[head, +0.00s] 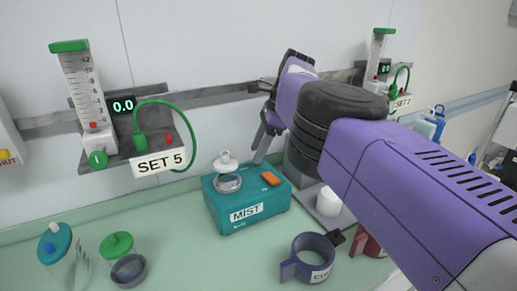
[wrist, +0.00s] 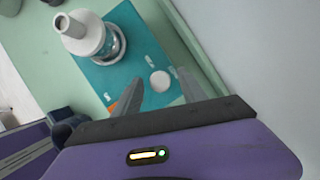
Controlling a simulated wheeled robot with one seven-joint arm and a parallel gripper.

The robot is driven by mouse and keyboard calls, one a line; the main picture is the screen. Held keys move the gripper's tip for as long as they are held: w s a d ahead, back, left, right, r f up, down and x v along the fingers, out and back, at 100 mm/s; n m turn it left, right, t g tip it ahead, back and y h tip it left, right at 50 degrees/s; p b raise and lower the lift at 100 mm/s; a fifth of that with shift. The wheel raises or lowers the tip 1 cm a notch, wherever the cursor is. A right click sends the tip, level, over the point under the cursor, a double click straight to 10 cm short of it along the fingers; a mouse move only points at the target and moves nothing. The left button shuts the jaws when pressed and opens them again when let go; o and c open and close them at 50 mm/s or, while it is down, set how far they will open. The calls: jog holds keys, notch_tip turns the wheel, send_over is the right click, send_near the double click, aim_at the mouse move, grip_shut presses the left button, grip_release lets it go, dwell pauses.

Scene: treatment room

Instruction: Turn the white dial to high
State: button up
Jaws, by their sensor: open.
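The white dial (wrist: 160,81) is a round knob on top of the teal MIST box (head: 225,209). In the wrist view it shows between the two fingertips of my gripper (wrist: 159,88), which is open with a gap on each side of the dial. In the head view my gripper (head: 262,148) points down at the back of the box, and the dial cannot be made out there. Whether the fingertips are level with the dial or above it is unclear. The dial's markings are too small to read.
A white nebuliser cup (head: 227,176) and an orange switch (head: 270,178) are also on the box. A blue mug (head: 309,258) stands to the right in front. A SET 5 flowmeter (head: 87,95) hangs on the wall.

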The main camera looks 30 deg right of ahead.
jog(key=v, duration=0.7)
jog(key=shift+d+r, duration=0.15)
jog(key=shift+r, duration=0.2)
